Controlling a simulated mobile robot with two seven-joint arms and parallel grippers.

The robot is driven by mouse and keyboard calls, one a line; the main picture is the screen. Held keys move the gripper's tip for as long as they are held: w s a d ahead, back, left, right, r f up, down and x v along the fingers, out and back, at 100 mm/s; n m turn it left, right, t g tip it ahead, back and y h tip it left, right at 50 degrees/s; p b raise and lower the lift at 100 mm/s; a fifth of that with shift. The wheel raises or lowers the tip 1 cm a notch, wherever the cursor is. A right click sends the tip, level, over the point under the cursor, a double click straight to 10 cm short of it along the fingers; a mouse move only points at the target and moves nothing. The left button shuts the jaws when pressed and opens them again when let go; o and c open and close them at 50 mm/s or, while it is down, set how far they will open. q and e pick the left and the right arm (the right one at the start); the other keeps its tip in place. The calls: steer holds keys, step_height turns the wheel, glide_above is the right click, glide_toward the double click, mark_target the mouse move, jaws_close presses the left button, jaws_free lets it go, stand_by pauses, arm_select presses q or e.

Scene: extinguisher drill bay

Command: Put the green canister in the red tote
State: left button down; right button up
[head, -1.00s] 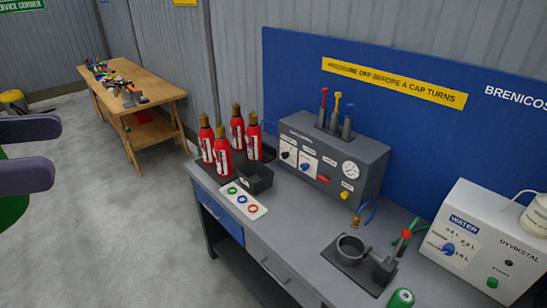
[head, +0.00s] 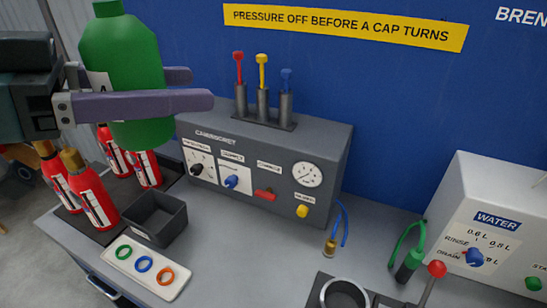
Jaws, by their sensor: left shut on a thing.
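My left gripper (head: 193,88) comes in from the left in the head view, high up and close to the camera. Its two purple fingers are shut on the green canister (head: 122,48), one in front of it and one behind. The canister is upright, with a narrower neck at the top edge of the picture and a partly covered pale label. It appears in front of the red extinguishers and the left end of the grey test panel. The red tote is not in view. My right gripper is not in view.
The workbench (head: 235,255) carries several red extinguishers (head: 92,198), a small dark bin (head: 157,217), a white card with coloured rings (head: 145,272), a grey test panel (head: 262,165) and a white water unit (head: 490,225). The bench middle is fairly clear.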

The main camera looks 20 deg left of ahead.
arm_select(q)
steer(key=w+a+f+n+t+y+b, duration=0.1)
steer(key=w+f+y+b, duration=0.1)
steer(key=f+b, duration=0.85)
steer(key=w+a+f+n+t+y+b, duration=0.1)
steer(key=w+f+n+b, duration=0.15)
steer(key=f+b, duration=0.75)
steer(key=w+a+f+n+t+y+b, duration=0.1)
steer(key=w+a+f+y+b, duration=0.1)
steer(key=f+b, duration=0.85)
steer(key=b, duration=0.6)
glide_above(233, 295)
step_height(233, 295, down, 17)
steer(key=shift+f+b, duration=1.1)
steer(key=shift+f, duration=1.05)
steer(key=shift+f, duration=0.2)
steer(key=shift+c, duration=0.2)
jaws_free()
